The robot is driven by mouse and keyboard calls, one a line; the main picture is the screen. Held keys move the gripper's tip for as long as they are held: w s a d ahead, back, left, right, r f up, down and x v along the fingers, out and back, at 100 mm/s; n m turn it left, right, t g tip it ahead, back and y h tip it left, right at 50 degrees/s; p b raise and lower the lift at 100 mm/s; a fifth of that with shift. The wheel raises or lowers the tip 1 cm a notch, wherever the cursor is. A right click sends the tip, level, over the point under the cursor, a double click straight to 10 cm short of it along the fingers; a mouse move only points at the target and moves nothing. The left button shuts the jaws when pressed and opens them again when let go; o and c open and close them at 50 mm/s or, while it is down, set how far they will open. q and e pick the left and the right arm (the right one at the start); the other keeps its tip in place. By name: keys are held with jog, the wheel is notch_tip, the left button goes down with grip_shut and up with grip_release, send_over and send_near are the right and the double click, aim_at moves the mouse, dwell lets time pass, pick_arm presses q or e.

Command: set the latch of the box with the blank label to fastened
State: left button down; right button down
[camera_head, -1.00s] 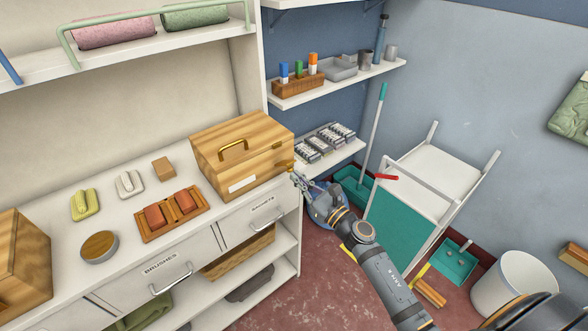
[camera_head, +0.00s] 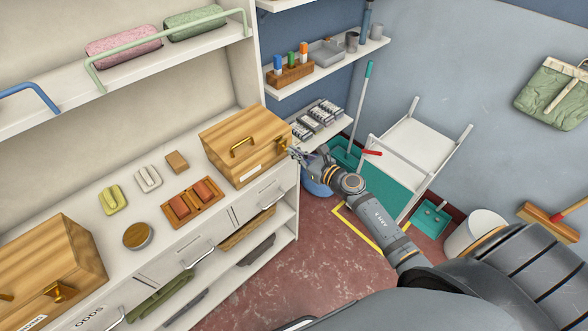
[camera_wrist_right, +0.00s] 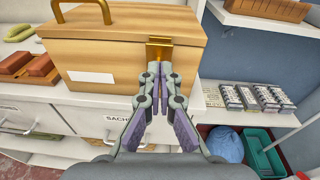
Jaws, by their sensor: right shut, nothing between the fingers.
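The wooden box with the blank white label (camera_head: 245,146) stands on the counter, lid down, with a brass handle on top. It also shows in the right wrist view (camera_wrist_right: 115,62), where its blank label (camera_wrist_right: 91,77) is at the left. Its brass latch (camera_wrist_right: 159,47) is on the front near the right end. My right gripper (camera_head: 294,153) is at that end of the box. In the wrist view its shut, empty fingertips (camera_wrist_right: 160,70) lie just below the latch and partly cover it; I cannot tell whether they touch. My left gripper is out of view.
Another wooden box (camera_head: 52,270) with a printed label stands at the left of the counter. An orange-brown tray (camera_head: 192,203) and small brushes lie between the boxes. Drawers are below. A white cart (camera_head: 422,145) and a bucket (camera_head: 474,232) stand on the right.

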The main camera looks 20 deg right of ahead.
jog(key=shift+w+a+r+p, duration=0.25)
jog(key=shift+w+r+p, duration=0.1)
jog(key=shift+w+r, duration=0.2)
jog(key=shift+r, duration=0.1)
jog(key=shift+d, duration=0.1)
dwell(0.3)
